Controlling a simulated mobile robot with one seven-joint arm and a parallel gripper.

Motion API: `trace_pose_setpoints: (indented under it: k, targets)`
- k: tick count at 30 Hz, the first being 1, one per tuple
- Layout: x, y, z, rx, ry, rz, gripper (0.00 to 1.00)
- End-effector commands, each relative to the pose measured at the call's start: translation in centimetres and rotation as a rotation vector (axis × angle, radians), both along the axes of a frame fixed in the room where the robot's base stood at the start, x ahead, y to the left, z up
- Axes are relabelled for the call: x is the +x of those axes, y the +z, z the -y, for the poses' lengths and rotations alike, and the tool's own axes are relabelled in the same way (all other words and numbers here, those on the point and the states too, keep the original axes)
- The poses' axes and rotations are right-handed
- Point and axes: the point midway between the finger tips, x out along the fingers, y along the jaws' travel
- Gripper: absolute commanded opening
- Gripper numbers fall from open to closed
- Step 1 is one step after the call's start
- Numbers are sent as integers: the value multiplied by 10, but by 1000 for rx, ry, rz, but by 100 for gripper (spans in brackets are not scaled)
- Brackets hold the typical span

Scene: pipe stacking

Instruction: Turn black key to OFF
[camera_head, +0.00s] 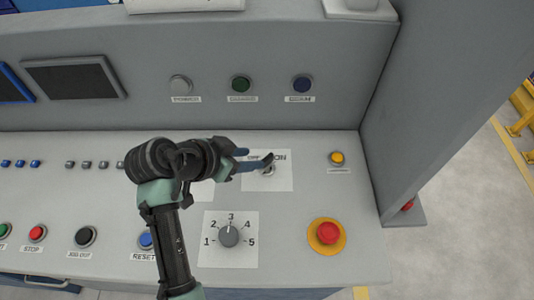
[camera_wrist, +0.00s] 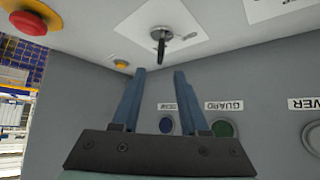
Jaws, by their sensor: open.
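The black key (camera_head: 267,158) sits in a round metal lock on a white OFF/ON label plate (camera_head: 283,181) on the sloped panel. In the head view the key slants toward the ON side, up and right. The wrist view shows the key (camera_wrist: 161,50) sticking out of its lock, just beyond my fingertips. My gripper (camera_head: 242,160) comes in from the left with its blue fingers parted. In the wrist view my gripper (camera_wrist: 160,72) is open and empty, with the key lined up between the fingertips but apart from them. The OFF lettering is partly hidden.
A numbered rotary knob (camera_head: 229,236) is below the key, with a red emergency button (camera_head: 328,233) to its right. A yellow button (camera_head: 337,158) is right of the key. An upright panel with green (camera_head: 241,84) and blue (camera_head: 302,84) buttons rises behind. A grey side wall (camera_head: 430,90) bounds the right.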

Motion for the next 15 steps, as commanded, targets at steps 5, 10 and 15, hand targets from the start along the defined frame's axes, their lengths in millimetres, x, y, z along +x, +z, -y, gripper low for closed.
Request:
trace_pose_setpoints:
  k: [5, 10, 15]
  targets:
    - [19, -27, 21, -1, -1, -3, 44]
    - [33, -47, 34, 1, -1, -1, 44]
    - [40, -56, 41, 0, 1, 1, 44]
